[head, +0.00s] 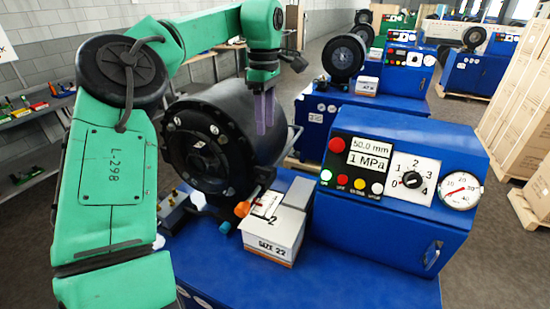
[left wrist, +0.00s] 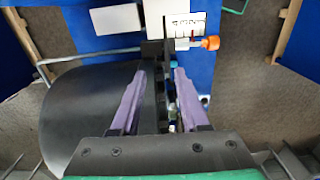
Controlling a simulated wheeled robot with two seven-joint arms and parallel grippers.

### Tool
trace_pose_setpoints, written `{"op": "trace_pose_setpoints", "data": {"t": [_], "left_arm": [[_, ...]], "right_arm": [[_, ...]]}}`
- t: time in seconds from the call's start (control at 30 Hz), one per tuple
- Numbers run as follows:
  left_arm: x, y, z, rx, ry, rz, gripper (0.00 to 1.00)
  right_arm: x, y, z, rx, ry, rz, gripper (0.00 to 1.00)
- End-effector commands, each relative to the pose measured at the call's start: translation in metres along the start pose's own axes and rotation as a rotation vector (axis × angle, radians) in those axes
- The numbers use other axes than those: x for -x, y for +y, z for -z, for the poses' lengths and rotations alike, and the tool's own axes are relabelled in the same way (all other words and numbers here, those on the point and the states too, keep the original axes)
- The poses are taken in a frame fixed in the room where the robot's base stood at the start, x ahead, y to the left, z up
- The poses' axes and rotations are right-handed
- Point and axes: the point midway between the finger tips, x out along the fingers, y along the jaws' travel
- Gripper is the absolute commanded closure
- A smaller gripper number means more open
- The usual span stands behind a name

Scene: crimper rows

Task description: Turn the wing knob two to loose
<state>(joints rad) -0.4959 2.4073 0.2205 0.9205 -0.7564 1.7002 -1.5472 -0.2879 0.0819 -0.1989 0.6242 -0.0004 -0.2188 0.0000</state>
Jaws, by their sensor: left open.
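An orange knob (head: 242,209) sits on a short shaft at the front of the blue crimper, beside a white marked plate (head: 266,204) with a "2" near it. My left gripper (head: 264,115), with purple fingers, is above and behind the knob, beside the black crimping head (head: 205,140). Its fingers (left wrist: 165,75) are apart with nothing held, and clear of the knob. My right gripper is out of view.
A "SIZE 22" box (head: 272,243) stands close to the knob. The control panel (head: 358,168) with buttons, dial and gauge is to the right. A blue-teal part (head: 224,228) lies below the knob. More crimpers (head: 362,105) stand behind.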

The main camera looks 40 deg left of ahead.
Motion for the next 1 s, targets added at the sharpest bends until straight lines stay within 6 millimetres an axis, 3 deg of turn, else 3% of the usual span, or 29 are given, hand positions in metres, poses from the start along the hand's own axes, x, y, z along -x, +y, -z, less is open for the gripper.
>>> {"op": "trace_pose_setpoints", "data": {"t": [0.27,0.5,0.63,0.83,0.93,0.97,1.0], "left_arm": [[-0.07,-0.002,-0.001,-0.001,-0.005,0.005,0.55],[-0.118,-0.001,0.0,0.0,-0.001,0.002,0.55],[-0.128,0.0,0.0,0.001,-0.002,0.0,0.55],[-0.129,0.0,0.0,0.001,-0.002,-0.001,0.55],[-0.129,0.0,0.0,0.001,-0.002,-0.001,0.93],[-0.129,0.0,0.0,0.001,-0.002,-0.001,1.0],[-0.129,0.0,0.0,0.001,-0.002,0.0,1.0]], "right_arm": [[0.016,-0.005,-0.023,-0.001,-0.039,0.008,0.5],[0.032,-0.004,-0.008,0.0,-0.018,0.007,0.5],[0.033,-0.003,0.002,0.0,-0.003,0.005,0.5],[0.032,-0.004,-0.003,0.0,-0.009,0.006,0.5],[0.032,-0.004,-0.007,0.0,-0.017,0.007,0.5],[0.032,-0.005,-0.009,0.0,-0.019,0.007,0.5],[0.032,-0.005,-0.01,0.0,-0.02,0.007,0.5]]}}
